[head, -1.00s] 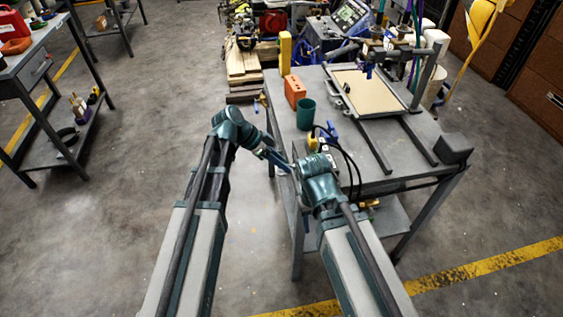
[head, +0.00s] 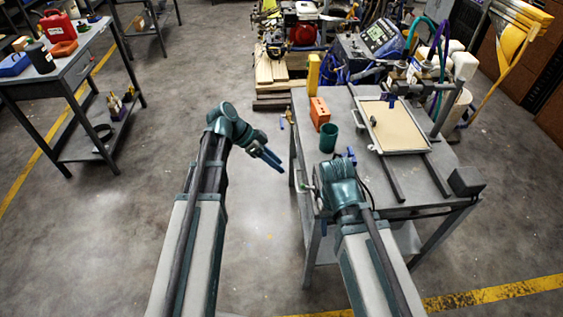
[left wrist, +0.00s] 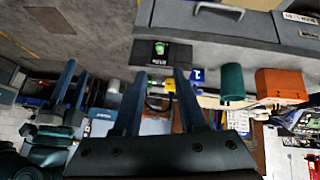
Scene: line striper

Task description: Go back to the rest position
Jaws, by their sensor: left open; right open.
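My left gripper (head: 281,166) is open and empty in the head view, over the floor left of the grey worktable (head: 440,208). In the left wrist view its two blue fingers (left wrist: 156,75) stand apart with nothing held between them. My right arm reaches to the near left corner of the worktable, and its wrist hides most of its gripper in the head view. In the left wrist view the right gripper (left wrist: 74,78) shows at the left with its fingers apart. I cannot tell whether it touches anything.
On the worktable are a green cup (head: 328,138), an orange brick (head: 319,113), a framed tan board (head: 403,126) and a dark box (head: 466,181). Another grey table (head: 92,42) stands at the left. The floor between the tables is clear.

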